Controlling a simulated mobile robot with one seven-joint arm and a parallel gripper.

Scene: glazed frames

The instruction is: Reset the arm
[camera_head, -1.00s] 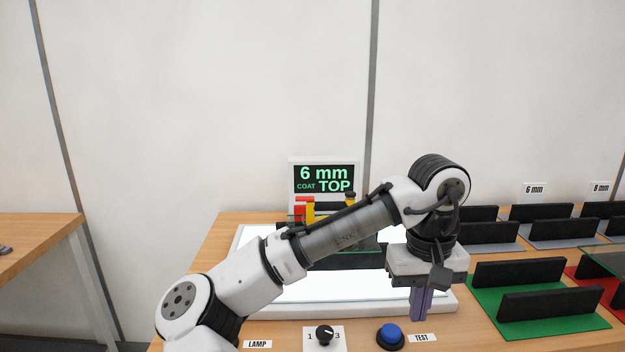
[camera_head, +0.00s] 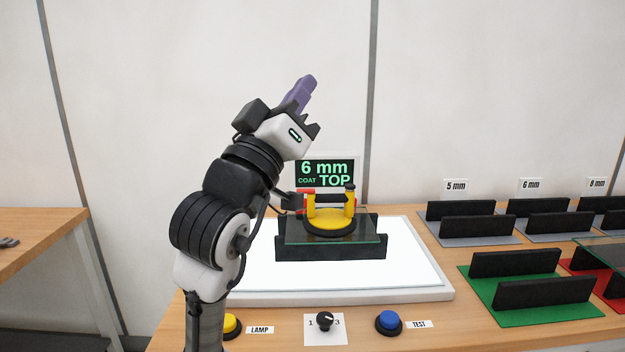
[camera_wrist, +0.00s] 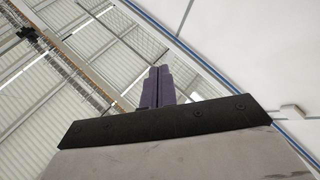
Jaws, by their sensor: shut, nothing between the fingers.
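My gripper (camera_head: 303,92) is raised high in front of the wall in the head view, pointing up and to the right. Its purple fingers are together and hold nothing. In the wrist view the shut fingers (camera_wrist: 157,86) stand against a ceiling and pale wall panels. My arm is folded upward at the left of the lit white panel, clear of the table things.
A yellow suction lifter (camera_head: 330,220) sits on a glass pane in a black holder (camera_head: 330,252) on the white light panel (camera_head: 420,285). A display (camera_head: 325,174) reads "6 mm COAT TOP". A yellow button (camera_head: 231,324), knob (camera_head: 324,320) and blue button (camera_head: 389,321) line the front. Racks stand on green (camera_head: 480,300) and red mats.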

